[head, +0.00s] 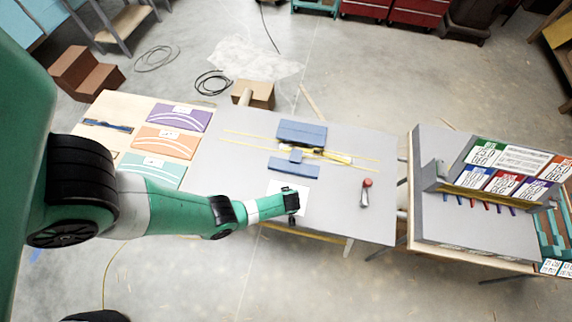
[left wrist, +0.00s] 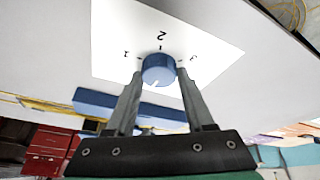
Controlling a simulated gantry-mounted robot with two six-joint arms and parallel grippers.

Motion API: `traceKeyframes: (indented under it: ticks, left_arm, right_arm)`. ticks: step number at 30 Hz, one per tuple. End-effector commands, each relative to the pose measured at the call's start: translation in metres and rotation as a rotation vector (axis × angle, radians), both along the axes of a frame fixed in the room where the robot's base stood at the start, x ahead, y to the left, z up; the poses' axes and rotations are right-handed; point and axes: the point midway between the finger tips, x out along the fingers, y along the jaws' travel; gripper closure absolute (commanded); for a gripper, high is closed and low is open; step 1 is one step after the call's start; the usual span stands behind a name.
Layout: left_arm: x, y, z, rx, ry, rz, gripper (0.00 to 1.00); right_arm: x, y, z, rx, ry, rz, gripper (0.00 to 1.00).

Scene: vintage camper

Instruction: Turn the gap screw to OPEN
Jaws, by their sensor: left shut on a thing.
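A blue round knob (left wrist: 158,70) with a small white mark stands on a white card (left wrist: 112,42) in the left wrist view. A "2" is printed behind the knob and smaller marks are at its two sides. The white mark is at the knob's lower left in that view. My left gripper (left wrist: 158,78) is shut on the knob, one finger at each side. In the head view my left gripper (head: 291,205) is over the white card (head: 274,186) and hides the knob. No "OPEN" wording is readable. My right gripper is not in view.
On the grey table (head: 220,185) lie a large blue block (head: 302,132), a long blue bar (head: 293,168) and yellow parts (head: 335,157) behind the card. A red-topped tool (head: 365,192) lies to the right. A bench with coloured cards (head: 470,215) stands farther right.

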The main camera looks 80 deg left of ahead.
Motion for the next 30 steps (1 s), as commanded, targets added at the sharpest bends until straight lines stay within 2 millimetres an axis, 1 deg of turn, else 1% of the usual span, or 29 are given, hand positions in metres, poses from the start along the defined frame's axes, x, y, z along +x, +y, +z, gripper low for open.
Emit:
traceKeyframes:
  ticks: [9,23,24,28,30]
  left_arm:
    - [-0.0003,-0.0009,-0.0007,-0.003,-0.001,0.107,1.0]
    - [0.0,-0.0009,-0.0002,-0.003,-0.002,0.122,1.0]
    - [0.0001,-0.0008,-0.0001,-0.003,-0.002,0.122,0.41]
    - [0.0001,-0.0007,0.0001,-0.003,-0.001,0.121,0.18]
    - [0.0001,-0.0007,0.0001,-0.002,-0.001,0.121,0.17]
  right_arm:
    - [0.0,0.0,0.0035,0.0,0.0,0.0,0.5]
    - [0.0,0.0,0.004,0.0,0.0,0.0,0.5]
    - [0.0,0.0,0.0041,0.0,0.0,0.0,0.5]
    - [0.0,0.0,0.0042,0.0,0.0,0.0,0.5]
    - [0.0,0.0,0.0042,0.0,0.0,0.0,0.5]
